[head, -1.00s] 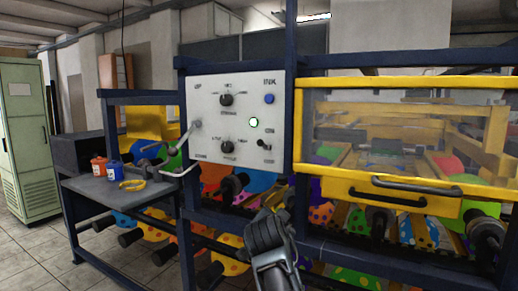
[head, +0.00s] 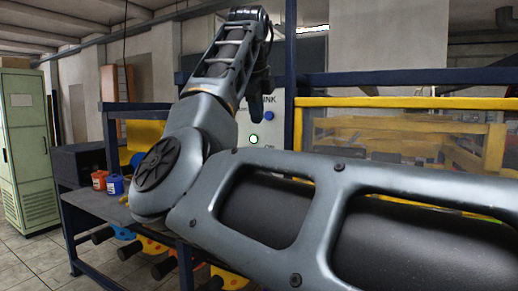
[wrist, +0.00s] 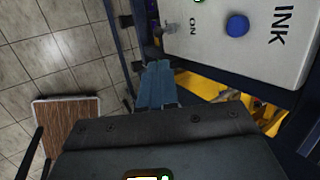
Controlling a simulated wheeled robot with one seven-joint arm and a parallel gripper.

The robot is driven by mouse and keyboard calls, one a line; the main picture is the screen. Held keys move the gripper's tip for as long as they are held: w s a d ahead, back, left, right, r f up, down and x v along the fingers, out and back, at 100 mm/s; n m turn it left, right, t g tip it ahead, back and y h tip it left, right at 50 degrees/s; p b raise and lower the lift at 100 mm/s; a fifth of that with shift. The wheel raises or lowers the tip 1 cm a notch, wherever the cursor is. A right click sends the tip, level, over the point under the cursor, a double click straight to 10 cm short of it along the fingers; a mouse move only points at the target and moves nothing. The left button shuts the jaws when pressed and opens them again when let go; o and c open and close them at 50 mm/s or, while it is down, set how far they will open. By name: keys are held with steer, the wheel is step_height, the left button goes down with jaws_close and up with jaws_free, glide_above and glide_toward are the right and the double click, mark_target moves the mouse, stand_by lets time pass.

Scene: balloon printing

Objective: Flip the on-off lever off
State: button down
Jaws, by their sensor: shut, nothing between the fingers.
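The white control panel (head: 271,130) is mostly hidden behind my raised arm in the head view. Its blue button, green light and INK label show. In the wrist view, the panel (wrist: 260,60) is at the upper right, turned sideways, with the ON label. A small metal on-off lever (wrist: 166,29) sticks out beside ON, near the panel's lower edge; which way it is set is unclear. The lever is hidden in the head view.
Red and blue pots (head: 115,184) stand on a side table at left. A green cabinet (head: 22,140) is at far left. Open tiled floor lies before it.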

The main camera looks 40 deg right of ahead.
steer(key=shift+v, duration=0.8)
steer(key=shift+w+d, duration=0.1)
steer(key=shift+w, duration=0.05)
steer(key=p+x, duration=0.2)
steer(key=x, duration=1.1)
steer(key=shift+f, duration=0.5)
